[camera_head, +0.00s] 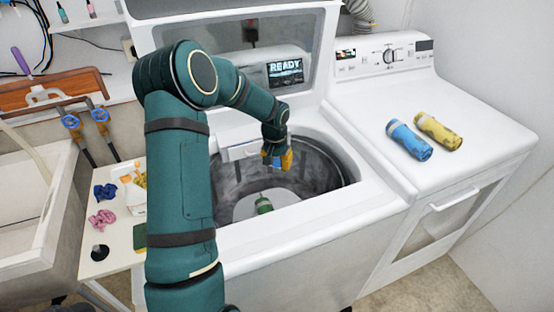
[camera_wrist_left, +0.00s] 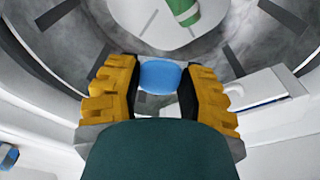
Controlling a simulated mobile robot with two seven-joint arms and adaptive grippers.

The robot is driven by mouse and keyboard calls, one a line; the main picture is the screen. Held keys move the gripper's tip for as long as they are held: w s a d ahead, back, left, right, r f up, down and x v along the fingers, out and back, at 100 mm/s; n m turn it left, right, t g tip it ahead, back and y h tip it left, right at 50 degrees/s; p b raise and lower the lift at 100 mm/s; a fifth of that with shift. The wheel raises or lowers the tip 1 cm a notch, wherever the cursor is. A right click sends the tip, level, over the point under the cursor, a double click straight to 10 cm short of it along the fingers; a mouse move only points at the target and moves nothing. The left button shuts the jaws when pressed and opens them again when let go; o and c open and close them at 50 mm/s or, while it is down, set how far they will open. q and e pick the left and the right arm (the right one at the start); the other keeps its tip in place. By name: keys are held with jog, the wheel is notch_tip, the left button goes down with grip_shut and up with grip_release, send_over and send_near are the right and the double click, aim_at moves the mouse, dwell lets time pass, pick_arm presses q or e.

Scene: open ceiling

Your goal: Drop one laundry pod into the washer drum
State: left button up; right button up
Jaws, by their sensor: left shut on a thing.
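The washer drum (camera_head: 235,192) is the grey metal tub of the open top-load washer, and its wall also shows in the left wrist view (camera_wrist_left: 235,45). My left gripper (camera_head: 277,162) is over the drum opening, inside the rim. Its yellow-padded fingers (camera_wrist_left: 160,80) are shut on a blue laundry pod (camera_wrist_left: 160,77), which shows between the fingertips. In the head view the pod is small and mostly hidden by the gripper. A green object (camera_head: 263,204) lies on the drum's pale central agitator below. My right gripper does not show in either view.
The washer's raised lid (camera_head: 205,62) stands behind my arm, with a READY display. A white dryer (camera_head: 400,95) on the right bears a blue roll (camera_head: 408,141) and a yellow roll (camera_head: 438,131). A small side table (camera_head: 122,243) and a sink (camera_head: 28,215) are on the left.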

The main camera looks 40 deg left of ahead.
pick_arm(q)
notch_tip(320, 180, down, 3)
jog(key=shift+r+b, duration=0.15)
jog(key=shift+b, duration=0.45)
jog(key=o, duration=0.9)
jog(key=r, duration=0.4)
jog(key=s+r, duration=0.1)
jog(key=r, duration=0.7)
jog(key=shift+s+d, duration=0.15)
jog(key=shift+d, duration=0.1)
jog(key=shift+f, duration=0.1)
